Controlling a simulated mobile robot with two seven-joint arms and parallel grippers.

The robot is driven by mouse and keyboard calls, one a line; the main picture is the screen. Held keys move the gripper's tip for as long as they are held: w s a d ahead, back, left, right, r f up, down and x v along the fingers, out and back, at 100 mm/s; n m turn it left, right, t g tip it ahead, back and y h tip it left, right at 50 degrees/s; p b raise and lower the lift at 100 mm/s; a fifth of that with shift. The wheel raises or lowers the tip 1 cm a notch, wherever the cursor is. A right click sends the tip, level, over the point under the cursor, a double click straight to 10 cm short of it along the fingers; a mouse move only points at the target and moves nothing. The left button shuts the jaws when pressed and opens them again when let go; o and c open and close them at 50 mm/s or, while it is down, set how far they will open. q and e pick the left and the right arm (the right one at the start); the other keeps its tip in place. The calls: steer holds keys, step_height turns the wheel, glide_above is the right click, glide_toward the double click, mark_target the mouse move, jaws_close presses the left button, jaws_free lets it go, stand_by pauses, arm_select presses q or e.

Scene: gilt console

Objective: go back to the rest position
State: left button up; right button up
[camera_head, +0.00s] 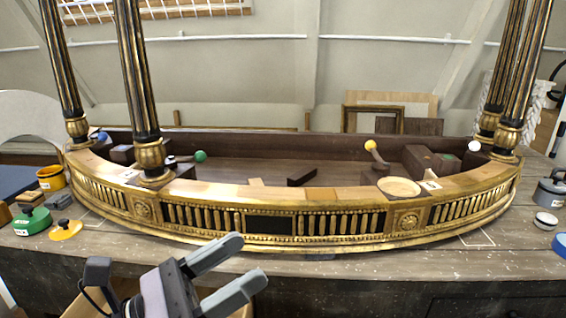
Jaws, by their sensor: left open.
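My left gripper (236,268) shows at the lower left of the head view, in front of the gilt console (320,222). Its two grey fingers are spread apart and nothing is between them. The fingers point up and to the right, over the near edge of the table. My right gripper does not show in this view.
The console's columns (140,90) rise at left and right. Levers with a green knob (201,156) and a yellow knob (370,145) stand inside it. A green container (32,222) and yellow pot (51,178) stand left. A grey pot (552,188) stands right.

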arm_select(q)
steer(key=w+a+f+n+t+y, duration=0.25)
steer(key=a+n+t+y, duration=0.4)
steer(key=n, duration=0.75)
steer(key=w+a+f+n+t+y, duration=0.3)
steer(key=a+n+y, duration=0.55)
steer(key=n, duration=0.65)
steer(key=s+a+f+n+g+y, duration=0.35)
steer(key=f+n+g+y, duration=0.2)
steer(key=f+n, duration=0.5)
steer(key=s+d+f+n+g+h, duration=0.1)
steer(key=s+f+n+g, duration=0.35)
steer(key=s+f, duration=0.35)
steer(key=s+f+n+g, duration=0.3)
steer(key=s+f+g, duration=0.3)
steer(key=s, duration=0.4)
steer(key=w+d+f+t+h, duration=0.2)
steer(key=w+d+f+t, duration=0.1)
steer(key=w+f+t, duration=0.3)
steer(key=shift+w+f+t+p, duration=0.15)
steer(key=shift+f+t+p, duration=0.35)
steer(key=shift+f, duration=0.65)
